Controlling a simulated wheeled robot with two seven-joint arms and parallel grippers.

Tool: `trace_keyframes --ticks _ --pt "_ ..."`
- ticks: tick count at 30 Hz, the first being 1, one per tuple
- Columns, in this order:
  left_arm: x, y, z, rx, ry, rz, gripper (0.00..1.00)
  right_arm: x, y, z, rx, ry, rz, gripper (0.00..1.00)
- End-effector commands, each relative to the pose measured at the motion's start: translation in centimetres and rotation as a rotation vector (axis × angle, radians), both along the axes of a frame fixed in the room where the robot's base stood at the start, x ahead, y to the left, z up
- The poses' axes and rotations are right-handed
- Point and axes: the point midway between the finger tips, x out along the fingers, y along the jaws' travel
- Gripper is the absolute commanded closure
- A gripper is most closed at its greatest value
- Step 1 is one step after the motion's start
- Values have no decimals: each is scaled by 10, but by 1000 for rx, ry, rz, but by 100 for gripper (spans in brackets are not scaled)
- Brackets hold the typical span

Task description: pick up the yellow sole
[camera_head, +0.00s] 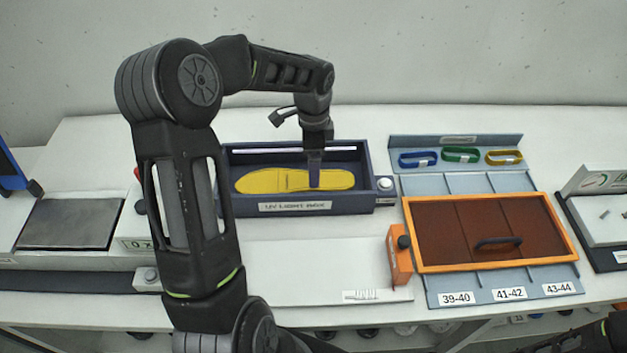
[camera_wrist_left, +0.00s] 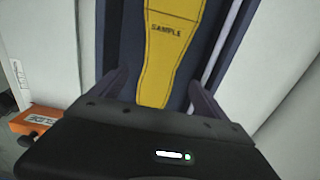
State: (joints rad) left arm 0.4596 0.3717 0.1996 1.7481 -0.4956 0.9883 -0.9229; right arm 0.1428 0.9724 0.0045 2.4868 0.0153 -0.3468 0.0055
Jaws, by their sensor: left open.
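The yellow sole (camera_head: 273,180) lies flat in the dark blue UV light box (camera_head: 343,204), lengthwise from left to right. In the left wrist view the sole (camera_wrist_left: 165,52) carries the word SAMPLE and runs between my fingers. My left gripper (camera_head: 315,184) points down into the box over the right part of the sole. In the left wrist view the left gripper (camera_wrist_left: 158,88) is open, one finger on each side of the sole. I cannot tell whether the fingers touch it. My right gripper is not in view.
An orange-framed brown cover with a handle (camera_head: 470,218) stands to the right on a grey-blue sorter with size labels. Blue, green and yellow bands (camera_head: 461,155) lie behind it. A dark plate (camera_head: 72,224) is at left. White table space (camera_head: 310,262) is free before the box.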

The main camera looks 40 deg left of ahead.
Motion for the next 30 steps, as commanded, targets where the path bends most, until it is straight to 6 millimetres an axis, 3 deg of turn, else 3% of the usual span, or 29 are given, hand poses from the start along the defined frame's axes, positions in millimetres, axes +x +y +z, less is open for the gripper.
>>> trace_keyframes --ticks 7,17,30 --pt "0 -1 -8 -1 3 0 14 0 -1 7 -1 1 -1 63" --pt "0 -1 -50 -1 0 1 14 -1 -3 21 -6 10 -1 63" --pt "1 -1 -52 0 -1 1 14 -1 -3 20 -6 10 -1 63"
